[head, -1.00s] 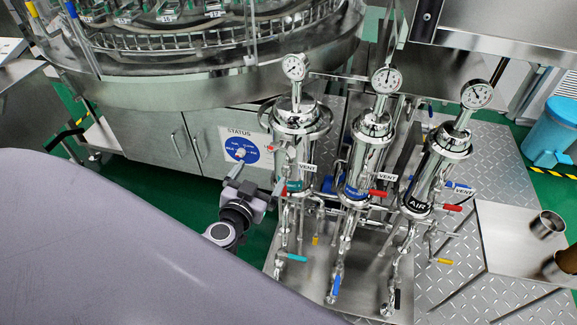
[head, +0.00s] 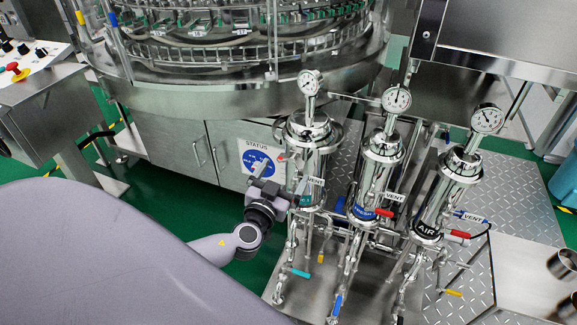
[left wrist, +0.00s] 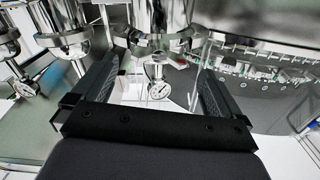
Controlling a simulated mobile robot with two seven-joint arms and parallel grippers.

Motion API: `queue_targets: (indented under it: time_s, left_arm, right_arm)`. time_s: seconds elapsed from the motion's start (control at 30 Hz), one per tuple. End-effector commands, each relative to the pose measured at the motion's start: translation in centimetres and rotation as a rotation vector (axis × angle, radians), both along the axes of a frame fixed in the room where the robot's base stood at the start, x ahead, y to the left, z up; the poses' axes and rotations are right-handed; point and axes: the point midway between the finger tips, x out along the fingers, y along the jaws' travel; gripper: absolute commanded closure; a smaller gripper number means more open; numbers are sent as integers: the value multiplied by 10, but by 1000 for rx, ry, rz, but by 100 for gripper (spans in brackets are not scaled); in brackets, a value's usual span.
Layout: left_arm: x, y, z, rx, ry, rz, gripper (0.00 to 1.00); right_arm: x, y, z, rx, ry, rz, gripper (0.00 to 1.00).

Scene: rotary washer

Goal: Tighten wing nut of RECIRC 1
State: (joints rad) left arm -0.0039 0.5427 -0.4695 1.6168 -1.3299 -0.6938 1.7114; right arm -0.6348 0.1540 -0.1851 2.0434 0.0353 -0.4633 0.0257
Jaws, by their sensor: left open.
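Three chrome filter housings with dial gauges stand in a row in the head view. The left housing (head: 308,140) has a teal-handled valve; the middle housing (head: 378,160) has a blue label; the right housing (head: 452,190) reads AIR. My right gripper is not in view.
The round washer (head: 240,95) stands behind, with a STATUS sign (head: 258,161) on its cabinet. A control panel (head: 30,65) is at far left. A steel table with metal cups (head: 563,263) is at right. Pipes and coloured valve handles crowd below the housings.

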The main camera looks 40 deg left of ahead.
Motion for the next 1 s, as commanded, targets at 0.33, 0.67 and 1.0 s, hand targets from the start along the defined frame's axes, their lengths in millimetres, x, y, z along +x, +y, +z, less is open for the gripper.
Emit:
queue_targets:
  time_s: [0.33, 0.67, 1.0]
  left_arm:
    - [33, 8, 0, 1, 0, 0, 0]
    - [36, 8, 0, 0, 1, -1, 0]
    - [35, 9, -1, 3, 2, 0, 56]
  right_arm:
    - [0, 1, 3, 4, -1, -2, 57]
    - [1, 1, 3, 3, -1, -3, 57]
    - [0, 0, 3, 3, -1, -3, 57]
